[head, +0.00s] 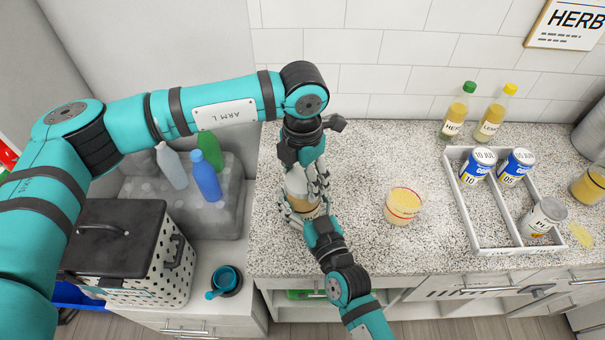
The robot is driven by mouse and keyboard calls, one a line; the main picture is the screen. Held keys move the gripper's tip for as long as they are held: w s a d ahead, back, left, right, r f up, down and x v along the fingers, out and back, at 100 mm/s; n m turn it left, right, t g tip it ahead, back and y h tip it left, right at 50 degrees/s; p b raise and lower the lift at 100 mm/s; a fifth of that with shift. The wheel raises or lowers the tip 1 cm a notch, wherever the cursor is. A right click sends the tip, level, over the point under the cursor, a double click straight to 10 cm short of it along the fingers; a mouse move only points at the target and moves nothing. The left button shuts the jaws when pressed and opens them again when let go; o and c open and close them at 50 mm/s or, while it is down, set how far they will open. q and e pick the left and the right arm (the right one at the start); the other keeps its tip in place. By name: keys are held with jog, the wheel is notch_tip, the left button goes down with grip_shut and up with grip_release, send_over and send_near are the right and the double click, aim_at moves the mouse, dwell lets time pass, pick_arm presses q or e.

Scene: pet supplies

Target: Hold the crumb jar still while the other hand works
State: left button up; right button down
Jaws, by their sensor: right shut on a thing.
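The crumb jar (304,203), with a whitish upper part and a tan lower part, stands upright on the speckled counter near its left end. My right gripper (304,213) comes in from the front and is shut on the jar low on its body. My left gripper (303,183) points down at the top of the jar, its fingers close around the upper part. Whether the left fingers are closed on it is unclear. The two grippers hide much of the jar.
A clear cup with yellowish contents (404,204) stands right of the jar. A white divided tray (492,213) holds several cans. Two bottles (455,115) stand behind it. Yellow crumbs (581,236) lie right of the tray. A dotted bin (135,262) and bottles (206,178) are left.

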pick_arm(q)
jog(key=c, duration=0.7)
jog(key=o, duration=1.4)
jog(key=shift+c, duration=0.2)
jog(key=shift+r, duration=0.15)
notch_tip(320, 180, up, 12)
pick_arm(e)
grip_release()
jog(key=v, duration=1.2)
